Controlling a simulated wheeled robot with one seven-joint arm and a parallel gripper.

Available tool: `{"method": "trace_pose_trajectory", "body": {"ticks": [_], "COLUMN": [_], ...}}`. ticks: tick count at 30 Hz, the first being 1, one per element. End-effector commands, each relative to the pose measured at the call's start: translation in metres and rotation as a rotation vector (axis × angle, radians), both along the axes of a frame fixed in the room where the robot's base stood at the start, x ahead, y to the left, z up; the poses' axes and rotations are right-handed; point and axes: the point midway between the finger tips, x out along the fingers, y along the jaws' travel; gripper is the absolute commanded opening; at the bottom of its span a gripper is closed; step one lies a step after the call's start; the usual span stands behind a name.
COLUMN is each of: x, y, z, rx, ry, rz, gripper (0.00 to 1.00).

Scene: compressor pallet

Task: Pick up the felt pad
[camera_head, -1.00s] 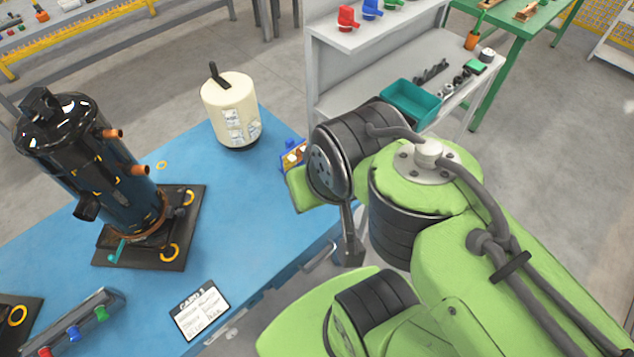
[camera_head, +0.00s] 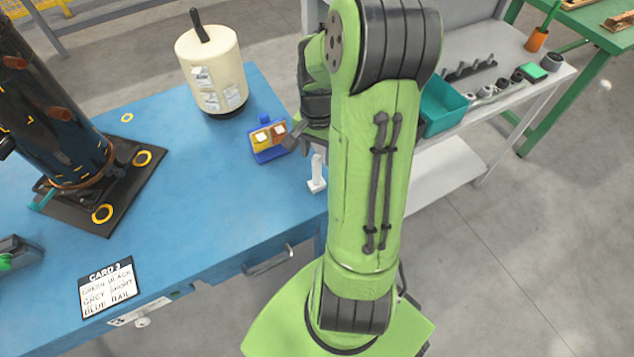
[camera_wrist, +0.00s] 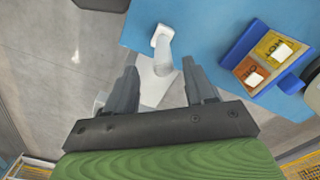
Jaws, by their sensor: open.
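I cannot pick out the felt pad with certainty. A blue holder (camera_head: 259,126) stands on the blue table and carries a yellow and a brown compartment, each with a small white square piece on it. It also shows at the right of the wrist view (camera_wrist: 239,53). My gripper (camera_wrist: 161,78) is open, with nothing held between its fingers. In the head view it is mostly hidden behind my arm, just right of the holder. A white upright piece (camera_head: 316,175) stands near the table edge. In the wrist view it (camera_wrist: 163,48) appears beyond the fingertips.
A cream canister (camera_head: 212,75) stands behind the holder. A dark compressor (camera_head: 45,110) on a black base is at left. A printed card (camera_head: 107,287) lies near the front edge. A teal bin (camera_head: 442,105) and a green block (camera_head: 533,72) are on the grey shelf. Mid-table is clear.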

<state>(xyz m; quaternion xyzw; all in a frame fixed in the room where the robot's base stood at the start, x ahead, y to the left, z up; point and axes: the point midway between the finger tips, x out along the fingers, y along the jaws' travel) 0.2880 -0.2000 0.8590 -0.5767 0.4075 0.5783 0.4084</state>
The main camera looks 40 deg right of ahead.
Motion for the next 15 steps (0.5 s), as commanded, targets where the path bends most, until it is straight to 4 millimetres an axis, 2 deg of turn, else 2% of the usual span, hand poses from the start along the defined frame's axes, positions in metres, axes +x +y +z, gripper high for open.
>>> {"method": "trace_pose_trajectory", "body": {"ticks": [5, 11, 15], "x": [0.001, 0.004, 0.004], "y": [0.0, -0.001, -0.002], "z": [-0.018, -0.056, -0.058], "rx": [0.001, 0.002, -0.002], "ry": [-0.001, 0.001, -0.002], "rz": [0.001, 0.002, 0.002], "gripper": [0.54, 0.54, 0.54]}}
